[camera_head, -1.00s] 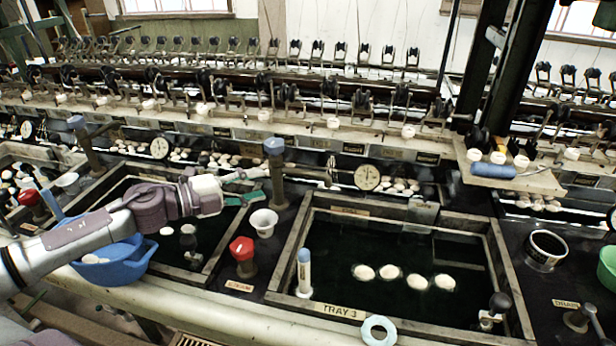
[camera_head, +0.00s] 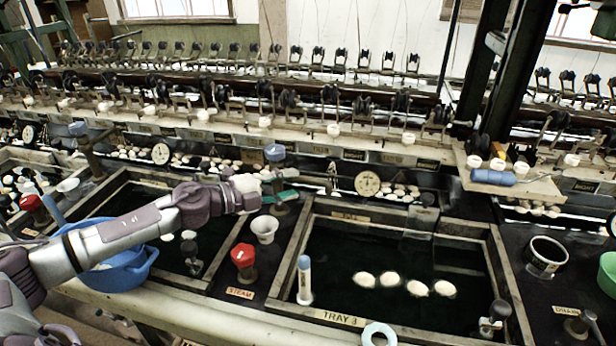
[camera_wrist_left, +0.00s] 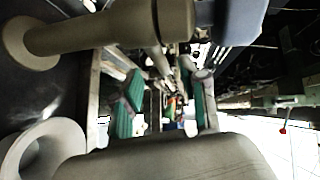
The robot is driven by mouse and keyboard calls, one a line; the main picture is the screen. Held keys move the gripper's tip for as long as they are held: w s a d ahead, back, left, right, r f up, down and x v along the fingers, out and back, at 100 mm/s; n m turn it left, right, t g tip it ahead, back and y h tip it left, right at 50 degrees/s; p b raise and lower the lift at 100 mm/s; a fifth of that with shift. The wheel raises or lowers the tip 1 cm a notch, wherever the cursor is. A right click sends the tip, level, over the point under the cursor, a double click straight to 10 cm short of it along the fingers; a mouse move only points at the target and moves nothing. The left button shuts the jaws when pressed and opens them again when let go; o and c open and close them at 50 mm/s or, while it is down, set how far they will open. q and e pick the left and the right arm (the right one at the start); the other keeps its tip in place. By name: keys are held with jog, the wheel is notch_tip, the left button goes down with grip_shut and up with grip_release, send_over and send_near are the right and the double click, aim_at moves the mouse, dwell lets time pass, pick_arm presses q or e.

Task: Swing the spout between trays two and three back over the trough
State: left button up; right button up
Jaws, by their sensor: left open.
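The spout between trays two and three has an upright post with a blue-grey cap (camera_head: 275,153), behind the edge between the two basins. Its arm (camera_head: 310,177) appears to reach right, toward the back of tray three (camera_head: 330,318). My left gripper (camera_head: 284,187) is open at the post, overlapping it below the cap. In the left wrist view the beige post (camera_wrist_left: 120,27) crosses the top, and the green-padded fingers (camera_wrist_left: 165,105) stand apart. A thin beige bar shows between them; I cannot tell whether they touch it. My right gripper is out of view.
A white cup (camera_head: 265,228) and a red steam knob (camera_head: 243,256) stand close below my left gripper. A blue basin (camera_head: 120,270) is behind my left forearm. A round gauge (camera_head: 367,184) is to the right. White cocoons float in tray three.

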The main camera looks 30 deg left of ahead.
aim_at(303, 180)
pick_arm(q)
jog(key=p+x, duration=0.1)
jog(key=x, duration=0.3)
jog(key=shift+w+d, duration=0.15)
jog(key=shift+w, duration=0.05)
jog(key=shift+w+d+f+p, duration=0.15)
jog(key=shift+w+d+p, duration=0.2)
jog(key=shift+w, duration=0.1)
grip_shut()
